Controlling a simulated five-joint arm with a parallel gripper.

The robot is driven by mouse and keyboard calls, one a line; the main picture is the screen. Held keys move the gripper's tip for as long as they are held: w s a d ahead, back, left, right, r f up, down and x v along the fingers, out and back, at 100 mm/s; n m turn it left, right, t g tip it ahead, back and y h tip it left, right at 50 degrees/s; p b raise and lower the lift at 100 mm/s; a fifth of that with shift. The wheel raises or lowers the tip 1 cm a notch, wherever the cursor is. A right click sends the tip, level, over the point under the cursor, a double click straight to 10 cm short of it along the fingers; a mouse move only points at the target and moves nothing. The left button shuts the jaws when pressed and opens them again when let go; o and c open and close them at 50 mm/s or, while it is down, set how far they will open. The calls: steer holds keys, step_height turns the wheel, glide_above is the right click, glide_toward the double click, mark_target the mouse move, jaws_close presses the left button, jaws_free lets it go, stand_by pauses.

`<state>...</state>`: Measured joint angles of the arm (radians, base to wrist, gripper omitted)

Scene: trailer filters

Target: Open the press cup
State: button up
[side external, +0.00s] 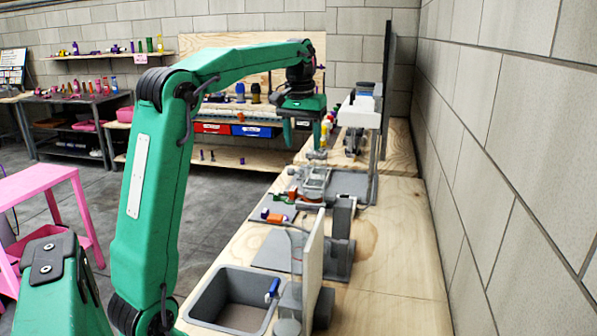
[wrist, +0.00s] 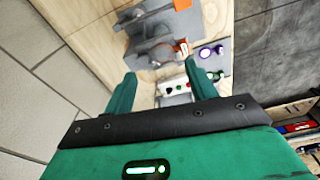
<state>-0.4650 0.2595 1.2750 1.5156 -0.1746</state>
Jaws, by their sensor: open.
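My gripper (side external: 303,130) is open and empty, held in the air above the far part of the wooden bench. Its two green fingers also show spread apart in the wrist view (wrist: 163,80). I cannot tell for sure which part is the press cup. A grey and white machine (side external: 357,122) stands right of my gripper at the bench's far end. In the wrist view, a grey fixture (wrist: 155,45) with an orange piece (wrist: 182,48) and a purple-ringed round part (wrist: 206,52) lie beyond the fingers. A pale panel with red and green buttons (wrist: 176,86) sits between the fingers.
Grey fixtures (side external: 318,182) and an upright pale board (side external: 314,245) line the bench (side external: 385,270). A grey bin (side external: 205,300) with a blue-handled item (side external: 272,289) is at the near end. A block wall (side external: 510,120) bounds the right. Bare wood lies along the bench's right side.

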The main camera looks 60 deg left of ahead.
mark_target(312, 183)
steer(key=shift+n+g, duration=0.4)
steer(key=shift+n, duration=0.4)
steer(key=a, duration=0.2)
steer(key=w+a+f, duration=0.1)
steer(key=a, duration=0.1)
steer(key=a+f, duration=0.1)
steer(key=a, duration=0.2)
steer(key=shift+w, duration=0.35)
steer(key=shift+f, duration=0.1)
steer(key=shift+f, duration=3.75)
steer(key=shift+s+a, duration=0.1)
steer(key=c, duration=1.2)
